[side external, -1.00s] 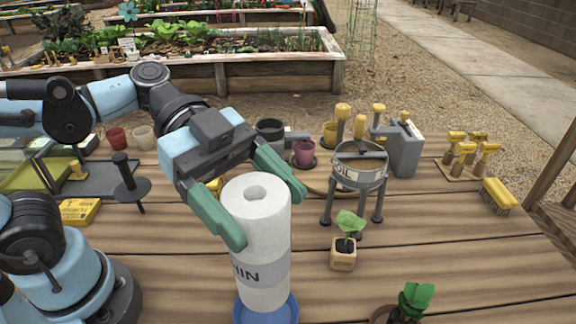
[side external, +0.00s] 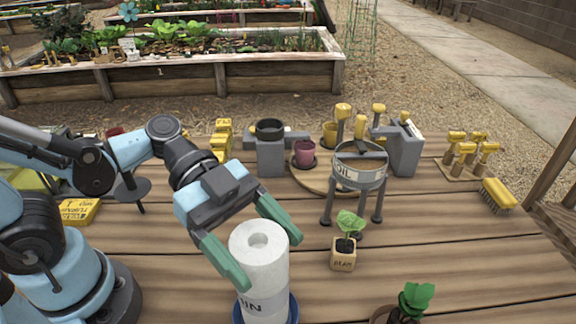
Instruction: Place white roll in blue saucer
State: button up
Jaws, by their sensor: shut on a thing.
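The white roll (side external: 261,262) stands upright at the bottom middle of the side external view, with a grey band and dark letters on its lower side. The blue saucer (side external: 293,308) shows as a rim around the roll's lower part; the roll hides most of it. Whether the roll's base touches the saucer cannot be told, as the lower part is near the picture edge. My gripper (side external: 258,245) has its green fingers on either side of the roll's upper part and is shut on it.
A seedling in a wooden block (side external: 343,254) stands to the right of the roll. A grey three-legged soil stand (side external: 358,172) is behind it. A potted plant (side external: 412,302) is at the lower right. A yellow brush (side external: 497,196) lies far right. Bare planks lie between them.

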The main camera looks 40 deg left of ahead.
jog(key=shift+f, duration=0.4)
jog(key=o, duration=1.4)
